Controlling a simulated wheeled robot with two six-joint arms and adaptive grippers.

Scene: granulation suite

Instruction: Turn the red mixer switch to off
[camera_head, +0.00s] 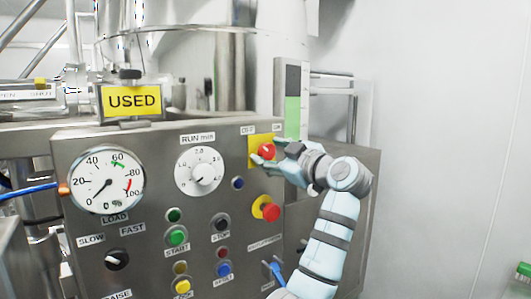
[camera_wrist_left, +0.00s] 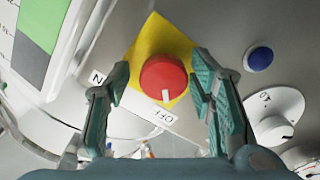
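The red mixer switch (camera_head: 266,151) is a round knob on a yellow square plate (camera_head: 255,143) at the panel's upper right. In the left wrist view the red knob (camera_wrist_left: 163,76) has a white mark at its lower edge, pointing toward the right end of the OFF label (camera_wrist_left: 152,115). An ON label (camera_wrist_left: 97,77), partly hidden, is at the left. My left gripper (camera_head: 265,153) is at the switch. In the wrist view its fingers (camera_wrist_left: 161,68) are open on either side of the knob, with gaps showing. My right gripper is not in view.
A red emergency-type button (camera_head: 271,212) sits below the switch, and a blue button (camera_head: 238,183) is to its lower left. The RUN min dial (camera_head: 199,171) and load gauge (camera_head: 106,179) are further left. A yellow USED sign (camera_head: 132,101) stands above the panel.

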